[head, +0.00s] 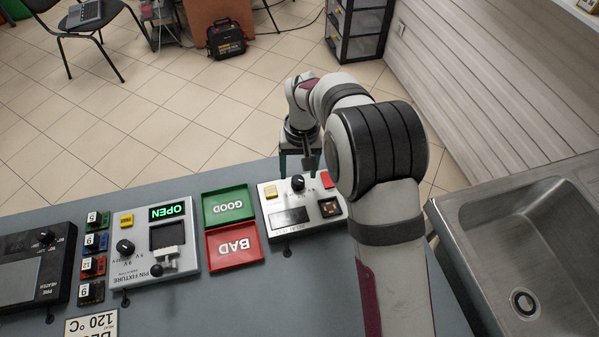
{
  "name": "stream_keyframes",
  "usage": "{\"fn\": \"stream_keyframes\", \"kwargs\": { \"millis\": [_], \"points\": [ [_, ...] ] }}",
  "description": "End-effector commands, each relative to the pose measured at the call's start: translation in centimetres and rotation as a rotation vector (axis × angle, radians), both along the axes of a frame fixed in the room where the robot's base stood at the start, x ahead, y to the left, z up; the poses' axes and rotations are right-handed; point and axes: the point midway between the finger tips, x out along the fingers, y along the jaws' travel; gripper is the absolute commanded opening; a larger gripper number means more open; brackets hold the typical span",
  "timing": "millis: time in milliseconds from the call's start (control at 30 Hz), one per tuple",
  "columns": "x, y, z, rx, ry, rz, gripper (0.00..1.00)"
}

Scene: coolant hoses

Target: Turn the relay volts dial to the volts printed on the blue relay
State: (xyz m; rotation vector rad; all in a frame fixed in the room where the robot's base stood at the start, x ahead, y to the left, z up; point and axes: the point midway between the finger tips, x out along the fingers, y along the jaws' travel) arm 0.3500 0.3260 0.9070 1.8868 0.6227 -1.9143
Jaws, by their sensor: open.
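The blue relay (97,242) stands in a column of small coloured blocks at the left, with a white label whose print is too small to read surely. A black dial (298,183) sits on the white tester box (290,234) at the middle right; its markings are too small to read. Another black dial (125,247) is on the white pin fixture (128,285), with volt markings beside it. My gripper (298,164) is open and points down at the tester's far edge, close to its dial. I cannot tell whether the fingers touch the dial.
Green GOOD (228,205) and red BAD (235,246) trays lie empty between the two boxes. The pin fixture's display (167,211) reads OPEN. A black preheater (35,265) stands at the far left. A steel sink (530,250) is at the right. My arm hides the bench between tester and sink.

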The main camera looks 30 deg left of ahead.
Motion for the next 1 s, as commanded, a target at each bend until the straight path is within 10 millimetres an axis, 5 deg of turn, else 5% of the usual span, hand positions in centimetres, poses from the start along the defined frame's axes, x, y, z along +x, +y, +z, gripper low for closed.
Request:
{"fn": "stream_keyframes", "kwargs": {
  "millis": [200, 500, 900, 1000],
  "points": [
    [-0.1, 0.1, -2.6, 0.0, 0.0, 0.001, 0.71],
    [0.0, 0.1, -2.8, 0.001, -0.001, 0.0, 0.71],
    [0.0, 0.1, -2.8, 0.001, -0.001, -0.001, 0.01],
    [0.0, 0.1, -2.8, 0.001, 0.0, -0.001, 0.0]
  ]
}}
